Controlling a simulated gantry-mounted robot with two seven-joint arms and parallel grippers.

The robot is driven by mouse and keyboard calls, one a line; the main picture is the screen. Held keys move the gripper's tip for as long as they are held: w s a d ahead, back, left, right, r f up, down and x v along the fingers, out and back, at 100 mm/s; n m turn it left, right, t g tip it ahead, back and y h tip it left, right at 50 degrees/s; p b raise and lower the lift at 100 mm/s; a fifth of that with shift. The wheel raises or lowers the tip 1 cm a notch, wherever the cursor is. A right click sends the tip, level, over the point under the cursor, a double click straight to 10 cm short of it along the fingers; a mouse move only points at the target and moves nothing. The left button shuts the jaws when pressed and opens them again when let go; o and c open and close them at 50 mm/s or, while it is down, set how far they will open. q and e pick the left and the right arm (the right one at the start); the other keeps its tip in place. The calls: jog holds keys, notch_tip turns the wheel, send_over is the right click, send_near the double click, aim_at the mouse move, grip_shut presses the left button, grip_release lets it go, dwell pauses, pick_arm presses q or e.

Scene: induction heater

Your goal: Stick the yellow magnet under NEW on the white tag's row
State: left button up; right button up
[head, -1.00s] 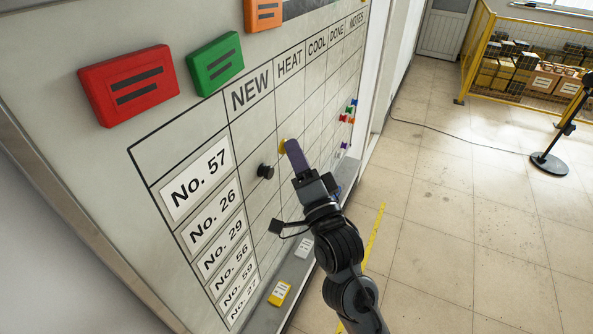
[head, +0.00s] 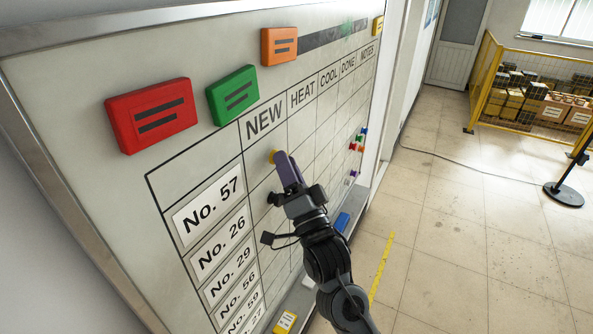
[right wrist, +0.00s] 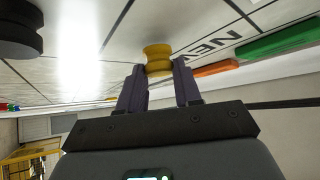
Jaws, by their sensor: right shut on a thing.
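The yellow magnet (head: 274,156) is at the tips of my right gripper (head: 285,163), close to the whiteboard. It appears over the NEW column (head: 264,120), near the top rows. In the right wrist view the yellow magnet (right wrist: 158,60) sits between the two purple fingertips (right wrist: 158,76), which are shut on it. Whether it touches the board I cannot tell. White number tags line the left column, with the No. 57 tag (head: 211,205) at the top and No. 26 (head: 220,243) below. My left gripper is not in view.
A black magnet (right wrist: 20,38) is on the board near my gripper. Red (head: 150,114), green (head: 233,95) and orange (head: 279,46) blocks are along the board's top. A yellow block (head: 285,322) and a blue one (head: 342,222) lie on the lower ledge. Small coloured magnets (head: 358,143) are farther right.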

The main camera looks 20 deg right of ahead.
jog(key=shift+w+a, duration=0.2)
jog(key=shift+w+a, duration=0.1)
jog(key=shift+w, duration=0.05)
dwell(0.6)
jog(key=o, duration=1.1)
